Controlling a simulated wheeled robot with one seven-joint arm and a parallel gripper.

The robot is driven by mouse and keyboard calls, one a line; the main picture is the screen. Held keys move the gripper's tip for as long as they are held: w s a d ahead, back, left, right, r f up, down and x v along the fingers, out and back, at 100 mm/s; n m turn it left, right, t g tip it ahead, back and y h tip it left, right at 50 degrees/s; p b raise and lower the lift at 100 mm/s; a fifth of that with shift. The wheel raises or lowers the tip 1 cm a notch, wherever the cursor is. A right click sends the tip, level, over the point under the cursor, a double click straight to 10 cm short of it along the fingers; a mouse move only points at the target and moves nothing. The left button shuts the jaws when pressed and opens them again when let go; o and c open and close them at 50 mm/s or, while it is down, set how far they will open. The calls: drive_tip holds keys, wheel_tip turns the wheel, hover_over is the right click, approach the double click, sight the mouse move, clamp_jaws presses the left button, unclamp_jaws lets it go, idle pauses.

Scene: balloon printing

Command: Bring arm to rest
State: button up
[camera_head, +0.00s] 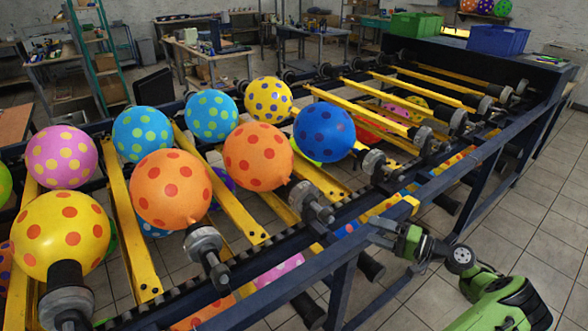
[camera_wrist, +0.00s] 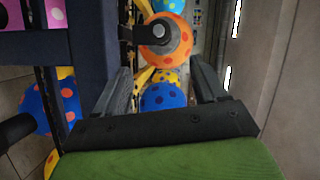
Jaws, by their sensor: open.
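My gripper (camera_head: 384,232) is at the end of my green arm at the lower right of the head view, beside the near blue rail of the balloon machine. In the wrist view the two dark fingers of my gripper (camera_wrist: 158,88) stand apart with nothing held between them. Beyond the fingers I see an orange dotted balloon (camera_wrist: 176,52) on a dark holder and a blue dotted balloon (camera_wrist: 165,97). The gap between fingertips and balloons is hard to judge.
The balloon machine (camera_head: 345,240) with yellow bars fills the middle. It carries several dotted balloons, including an orange one (camera_head: 171,188) and a blue one (camera_head: 324,132). A blue crate (camera_head: 497,40) and a green crate (camera_head: 416,25) stand at the back right. Tiled floor (camera_head: 545,235) is clear at right.

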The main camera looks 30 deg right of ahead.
drive_tip(key=w+a+r+n+g+p, duration=0.1)
drive_tip(key=w+a+r+n+g, duration=0.2)
drive_tip(key=a, duration=0.5)
drive_tip(key=w+a+r+n+g+h, duration=0.1)
drive_tip(key=w+a+r+n+g, duration=0.15)
drive_tip(key=a+g, duration=0.4)
drive_tip(key=w+a+r+n+g+p, duration=0.1)
drive_tip(key=w+a+r+n+g, duration=0.2)
drive_tip(key=a, duration=0.7)
drive_tip(key=s+a+r+n+h, duration=0.1)
drive_tip(key=s+a+r+h, duration=0.3)
drive_tip(key=s+a+r, duration=0.5)
drive_tip(key=s+a+r+n+t+h+p, duration=0.1)
drive_tip(key=s+a+t+h, duration=0.1)
drive_tip(key=s, duration=0.9)
drive_tip(key=shift+s+a+r+n, duration=0.3)
drive_tip(key=shift+a+n, duration=0.05)
drive_tip(key=shift+a, duration=0.35)
